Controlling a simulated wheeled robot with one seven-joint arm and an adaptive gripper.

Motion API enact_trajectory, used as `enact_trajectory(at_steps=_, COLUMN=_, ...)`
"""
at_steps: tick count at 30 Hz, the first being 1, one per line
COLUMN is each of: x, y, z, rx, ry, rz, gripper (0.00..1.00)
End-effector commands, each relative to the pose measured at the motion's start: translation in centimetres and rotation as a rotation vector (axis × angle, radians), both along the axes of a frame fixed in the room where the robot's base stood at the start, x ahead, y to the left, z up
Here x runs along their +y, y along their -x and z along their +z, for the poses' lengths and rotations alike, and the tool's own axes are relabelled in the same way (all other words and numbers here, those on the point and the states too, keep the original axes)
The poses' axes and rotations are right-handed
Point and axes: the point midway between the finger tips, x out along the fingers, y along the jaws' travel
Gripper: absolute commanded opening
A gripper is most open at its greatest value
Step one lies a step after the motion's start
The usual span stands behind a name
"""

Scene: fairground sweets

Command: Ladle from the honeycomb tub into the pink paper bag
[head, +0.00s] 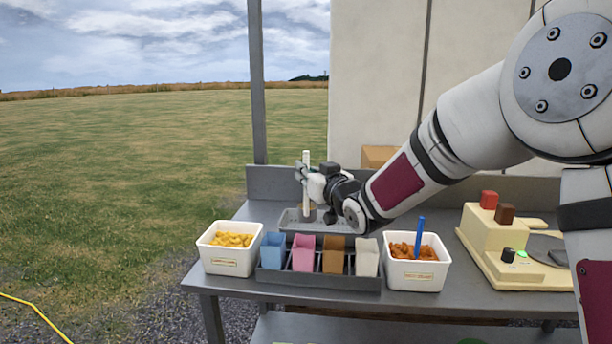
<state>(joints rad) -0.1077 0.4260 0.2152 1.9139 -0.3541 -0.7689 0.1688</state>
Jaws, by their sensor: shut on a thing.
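My gripper (304,175) is shut on an upright white-handled ladle (306,157). It is above and behind the row of bags; the ladle's lower end is grey, and its contents cannot be seen. The pink paper bag (302,254) stands upright in a dark rack (318,282), between a blue bag and a brown one. A white tub (228,260) at left holds yellow pieces. Another white tub (415,275) at right holds orange-brown pieces, with a blue handle (419,238) standing in it. Both labels are too small to read, so I cannot confirm which is the honeycomb tub.
A blue bag (272,250), a brown bag (333,253) and a white bag (367,256) share the rack. A grey metal tray (345,227) lies behind. A cream machine (487,245) stands right on the grey table (454,293). A cardboard box (378,156) is behind.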

Motion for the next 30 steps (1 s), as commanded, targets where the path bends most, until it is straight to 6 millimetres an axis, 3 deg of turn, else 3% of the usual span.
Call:
enact_trajectory(at_steps=7, x=0.1, y=0.0, z=-0.6, rx=-0.001, ry=-0.001, rz=0.007, gripper=0.0)
enact_trajectory(at_steps=16, x=0.1, y=0.0, z=-4.1, rx=0.0, ry=0.0, rz=0.008, gripper=0.0)
enact_trajectory(at_steps=30, x=5.2, y=2.9, z=-5.7, rx=-0.264, ry=0.499, rz=0.012, gripper=0.0)
